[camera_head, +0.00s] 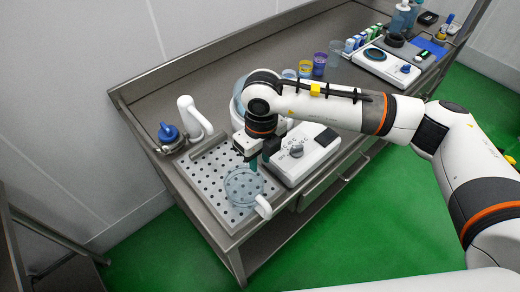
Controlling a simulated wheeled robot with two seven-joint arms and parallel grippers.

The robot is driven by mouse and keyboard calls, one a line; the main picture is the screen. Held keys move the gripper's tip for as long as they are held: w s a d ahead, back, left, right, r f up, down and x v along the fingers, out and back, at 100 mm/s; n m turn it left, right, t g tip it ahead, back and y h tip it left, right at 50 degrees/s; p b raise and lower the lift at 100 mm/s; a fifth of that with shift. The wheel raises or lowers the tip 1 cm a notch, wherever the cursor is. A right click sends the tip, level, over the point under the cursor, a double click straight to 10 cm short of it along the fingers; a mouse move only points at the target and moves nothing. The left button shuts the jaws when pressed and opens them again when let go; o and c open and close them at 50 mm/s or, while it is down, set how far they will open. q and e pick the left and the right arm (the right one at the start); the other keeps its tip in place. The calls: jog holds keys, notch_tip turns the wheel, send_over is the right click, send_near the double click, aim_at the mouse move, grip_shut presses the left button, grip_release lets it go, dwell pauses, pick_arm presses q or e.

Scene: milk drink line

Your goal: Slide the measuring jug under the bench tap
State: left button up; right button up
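The measuring jug (240,190) is clear, with a white handle (263,207) towards the front right. It stands on the perforated drain tray (197,165) at the near end of the bench. A white curved spout (193,115), which looks like the bench tap, rises behind the tray at the left, apart from the jug. My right gripper (259,162) points down at the jug's back right rim, away from the handle. Its teal fingertips look apart. Whether they touch the jug is unclear. My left gripper is not in view.
A blue-topped metal fitting (168,132) is left of the spout. A white instrument (302,158) stands right of the jug, and a white round vessel (237,112) is partly hidden behind my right arm. Cups and cartons stand further back. The tray's left part is clear.

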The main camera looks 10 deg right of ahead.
aim_at(259, 188)
notch_tip(259, 188, down, 10)
jog(key=shift+s+a+r+p, duration=0.1)
jog(key=shift+a+p, duration=0.05)
jog(key=shift+p, duration=0.85)
jog(key=shift+c, duration=0.6)
grip_shut()
